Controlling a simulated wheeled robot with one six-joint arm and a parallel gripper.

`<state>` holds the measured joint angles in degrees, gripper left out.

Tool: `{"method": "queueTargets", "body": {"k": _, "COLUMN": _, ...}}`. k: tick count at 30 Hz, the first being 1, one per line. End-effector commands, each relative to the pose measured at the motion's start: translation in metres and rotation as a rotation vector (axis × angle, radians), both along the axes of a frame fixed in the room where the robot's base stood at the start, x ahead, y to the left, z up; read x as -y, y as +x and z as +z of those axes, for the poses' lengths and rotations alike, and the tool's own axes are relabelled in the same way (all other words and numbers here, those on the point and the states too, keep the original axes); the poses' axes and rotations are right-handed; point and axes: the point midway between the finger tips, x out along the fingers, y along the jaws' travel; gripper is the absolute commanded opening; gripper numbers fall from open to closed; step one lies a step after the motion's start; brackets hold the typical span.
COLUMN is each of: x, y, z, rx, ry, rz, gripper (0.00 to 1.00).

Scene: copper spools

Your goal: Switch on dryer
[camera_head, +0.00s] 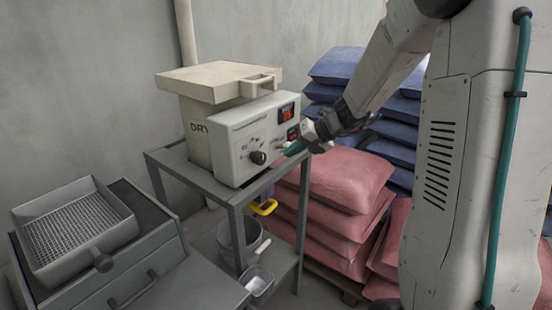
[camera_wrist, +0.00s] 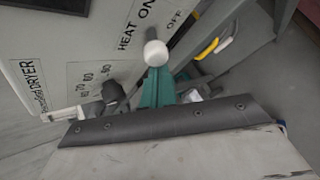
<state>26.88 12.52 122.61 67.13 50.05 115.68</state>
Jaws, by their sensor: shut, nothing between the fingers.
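The dryer (camera_head: 205,128) is a cream hopper with a lid and a pale control box (camera_head: 240,140) on a grey stand. In the wrist view the dial (camera_wrist: 113,94) sits left of a white-tipped lever (camera_wrist: 156,53), by the labels HEAT, ON and OFF. My gripper (camera_head: 293,148) is at the panel's lower right. Its teal fingers (camera_wrist: 157,88) are shut and empty, with their tips at the lever; I cannot tell whether they touch it. The arm hides part of the panel's right edge.
Red sacks (camera_head: 330,180) and blue sacks (camera_head: 335,65) are stacked right of the stand. A bucket (camera_head: 240,238) and a yellow-handled thing (camera_head: 263,207) are under the panel. A mesh tray (camera_head: 80,230) stands on a drawer cabinet (camera_head: 125,285) at left.

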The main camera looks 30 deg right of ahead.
Motion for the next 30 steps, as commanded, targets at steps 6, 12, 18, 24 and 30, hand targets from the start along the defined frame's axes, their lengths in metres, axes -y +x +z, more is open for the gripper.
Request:
{"method": "queueTargets", "body": {"k": 6, "x": -0.002, "y": -0.001, "z": -0.001, "rx": 0.002, "ry": 0.005, "rz": 0.003, "gripper": 0.00}}
{"method": "queueTargets", "body": {"k": 12, "x": -0.003, "y": -0.001, "z": 0.004, "rx": 0.004, "ry": 0.006, "rz": 0.005, "gripper": 0.00}}
{"method": "queueTargets", "body": {"k": 18, "x": -0.003, "y": -0.001, "z": 0.013, "rx": 0.003, "ry": 0.006, "rz": 0.005, "gripper": 0.00}}
{"method": "queueTargets", "body": {"k": 24, "x": -0.003, "y": -0.001, "z": 0.014, "rx": 0.002, "ry": 0.006, "rz": 0.005, "gripper": 0.00}}
{"method": "queueTargets", "body": {"k": 30, "x": -0.002, "y": -0.001, "z": 0.016, "rx": 0.003, "ry": 0.006, "rz": 0.005, "gripper": 0.00}}
